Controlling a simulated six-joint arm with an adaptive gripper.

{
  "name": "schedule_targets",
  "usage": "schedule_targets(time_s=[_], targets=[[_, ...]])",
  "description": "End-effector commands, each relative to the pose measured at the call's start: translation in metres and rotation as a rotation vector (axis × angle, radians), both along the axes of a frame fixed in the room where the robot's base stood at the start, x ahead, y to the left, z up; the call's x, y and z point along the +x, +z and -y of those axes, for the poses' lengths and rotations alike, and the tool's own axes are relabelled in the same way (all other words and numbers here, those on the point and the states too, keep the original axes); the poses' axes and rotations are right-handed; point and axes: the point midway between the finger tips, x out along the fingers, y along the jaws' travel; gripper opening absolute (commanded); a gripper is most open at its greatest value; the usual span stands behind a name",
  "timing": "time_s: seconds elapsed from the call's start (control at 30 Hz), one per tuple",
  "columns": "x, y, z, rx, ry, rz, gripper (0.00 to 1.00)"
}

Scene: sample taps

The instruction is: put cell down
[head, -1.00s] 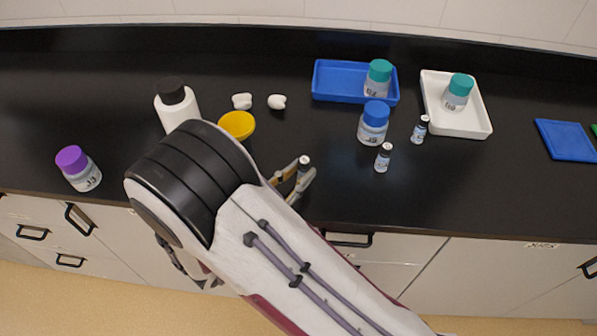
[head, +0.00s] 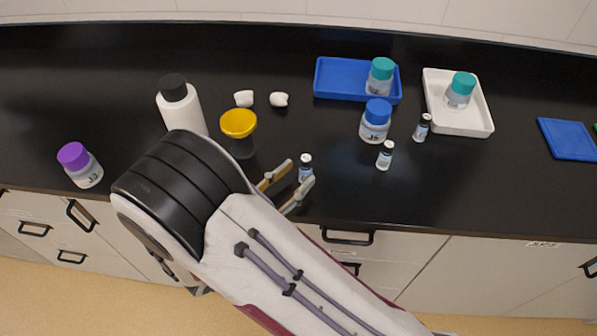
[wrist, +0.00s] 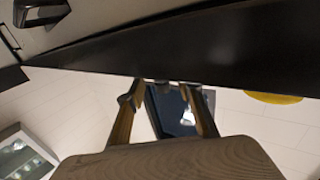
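A small vial (head: 306,168) with a dark and white cap stands upright on the black counter near its front edge; its label is too small to read, so I cannot confirm it is the cell. My gripper (head: 301,173) is open, with its two fingertips just short of the vial, one to each side of its near face. A narrow gap seems to show between fingers and vial. In the wrist view the fingers (wrist: 166,92) are spread apart. The lower part of the vial is partly hidden by the near finger.
Two similar vials (head: 385,155) (head: 422,128) and a blue-capped jar (head: 375,122) stand to the right. Behind are a blue tray (head: 335,78) and a white tray (head: 470,121), each with a teal-capped jar. A yellow funnel-like cup (head: 238,124) and white bottle (head: 182,108) stand left.

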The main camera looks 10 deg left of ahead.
Motion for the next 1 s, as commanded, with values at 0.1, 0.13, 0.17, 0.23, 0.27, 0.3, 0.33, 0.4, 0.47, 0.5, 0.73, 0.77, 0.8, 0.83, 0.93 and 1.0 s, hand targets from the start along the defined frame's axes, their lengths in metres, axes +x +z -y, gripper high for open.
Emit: schedule_targets(time_s=[0.1,0.13,0.17,0.23,0.27,0.3,0.33,0.4,0.47,0.5,0.73,0.77,0.8,0.83,0.93,1.0], targets=[[-0.012,0.001,-0.009,0.001,0.003,0.001,0.36],[-0.015,0.001,-0.011,0.001,0.003,0.001,0.36],[-0.017,0.001,-0.013,0.001,0.002,0.001,0.36],[-0.024,0.002,-0.017,0.001,0.003,0.001,0.36],[-0.027,0.002,-0.019,0.001,0.003,0.001,0.36],[-0.03,0.002,-0.021,0.001,0.002,0.001,0.36],[-0.032,0.002,-0.023,0.001,0.002,0.001,0.36],[-0.037,0.001,-0.026,0.001,0.002,0.001,0.36],[-0.04,0.002,-0.028,0.001,0.001,0.001,0.36],[-0.042,0.002,-0.029,0.001,0.001,0.001,0.36],[-0.046,0.002,-0.031,0.0,0.0,0.0,0.36],[-0.046,0.002,-0.031,0.0,0.0,0.0,0.36],[-0.046,0.002,-0.031,0.0,0.0,0.0,0.36],[-0.046,0.002,-0.031,0.0,0.0,0.0,0.36],[-0.046,0.002,-0.031,0.0,0.0,0.0,0.36],[-0.046,0.002,-0.031,0.0,0.0,0.0,0.36]])
